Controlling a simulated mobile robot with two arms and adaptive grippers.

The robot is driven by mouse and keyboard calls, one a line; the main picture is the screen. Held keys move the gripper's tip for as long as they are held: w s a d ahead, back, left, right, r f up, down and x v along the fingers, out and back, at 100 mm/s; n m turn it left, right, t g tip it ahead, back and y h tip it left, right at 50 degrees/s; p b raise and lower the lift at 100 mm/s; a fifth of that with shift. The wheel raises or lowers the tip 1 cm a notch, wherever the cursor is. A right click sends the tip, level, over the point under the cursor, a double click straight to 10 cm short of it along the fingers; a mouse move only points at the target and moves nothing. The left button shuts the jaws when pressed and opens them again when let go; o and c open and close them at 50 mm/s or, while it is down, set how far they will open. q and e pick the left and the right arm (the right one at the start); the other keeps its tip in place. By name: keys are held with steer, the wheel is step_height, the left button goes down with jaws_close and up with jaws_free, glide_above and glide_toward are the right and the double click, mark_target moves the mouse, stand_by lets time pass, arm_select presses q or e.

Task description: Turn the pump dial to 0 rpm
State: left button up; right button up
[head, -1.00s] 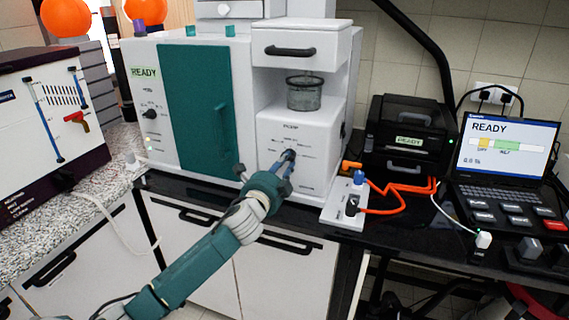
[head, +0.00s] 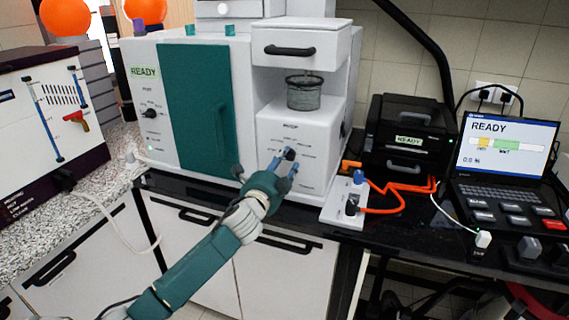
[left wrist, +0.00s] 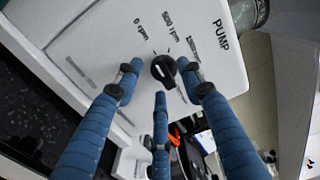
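The pump dial (head: 290,154) is a small black knob on the white front of the pump unit (head: 322,150). In the left wrist view the dial (left wrist: 163,70) sits below printed labels, with "0 rpm" at its upper left and PUMP written to the right. A pale mark shows on the knob; I cannot tell exactly which label it points to. My left gripper (head: 284,165) is open, its blue fingers spread at the dial. In the left wrist view its fingertips (left wrist: 159,78) stand around the dial with a gap on the left side. My right gripper is out of view.
A teal door (head: 197,110) is left of the pump, and a glass vessel (head: 304,94) sits above it. A white switch box (head: 345,205) with orange cables stands close on the right. A black printer-like unit (head: 408,140) and a laptop (head: 507,145) are farther right.

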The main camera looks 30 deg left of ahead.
arm_select(q)
steer(key=v, duration=1.2)
stand_by(0.4)
steer(key=s+a+f+n+g+h, duration=0.1)
steer(key=s+f+n+g, duration=0.15)
steer(key=f, duration=1.35)
steer(key=s+a+f+n+g, duration=0.15)
steer(key=f+g, duration=0.25)
steer(key=f, duration=1.2)
steer(key=s+d+f+n+g+h, duration=0.1)
steer(key=s+d+f+n+g, duration=0.15)
steer(key=s+f, duration=0.65)
steer(key=s+d+f+n+g, duration=0.25)
steer(key=s+f, duration=0.25)
steer(key=f, duration=0.7)
steer(key=s+d+f+n+g, duration=0.1)
steer(key=s+d+f, duration=0.3)
steer(key=s, duration=0.6)
steer(key=s+d+f+n+g+h, duration=0.1)
steer(key=s+d+f, duration=0.4)
steer(key=s, duration=0.5)
steer(key=s+d+f+n+g+h, duration=0.1)
steer(key=s+d+f+g, duration=0.2)
steer(key=s+d+f, duration=0.2)
steer(key=s+f, duration=0.3)
steer(key=s, duration=0.3)
steer(key=shift+n, duration=0.3)
